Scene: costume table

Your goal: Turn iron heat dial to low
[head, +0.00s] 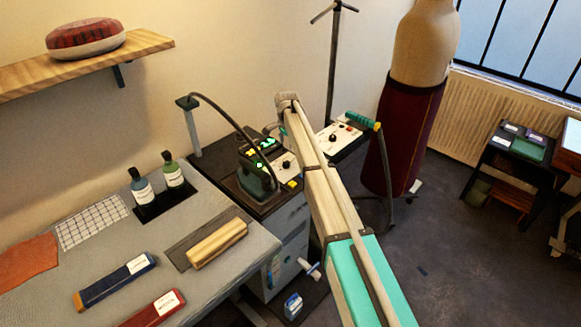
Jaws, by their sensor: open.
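A dark green iron (256,182) stands on a black-topped cabinet in the head view, with small green lights behind it. Right beside it is a pale control panel with a dark round dial (286,164); the dial's setting is too small to read. My arm reaches up from the lower right and passes just right of this panel. My gripper (272,130) is small and partly hidden at the arm's far end, behind the dial panel and apart from it. It is open, and nothing shows in it.
A second pale panel with a black knob (333,138) and a teal handle (362,121) lies right of my arm. A curved hose (226,117) arches over the iron. Bottles (142,186) stand on the worktable at left. A dress form (410,130) stands behind on the right.

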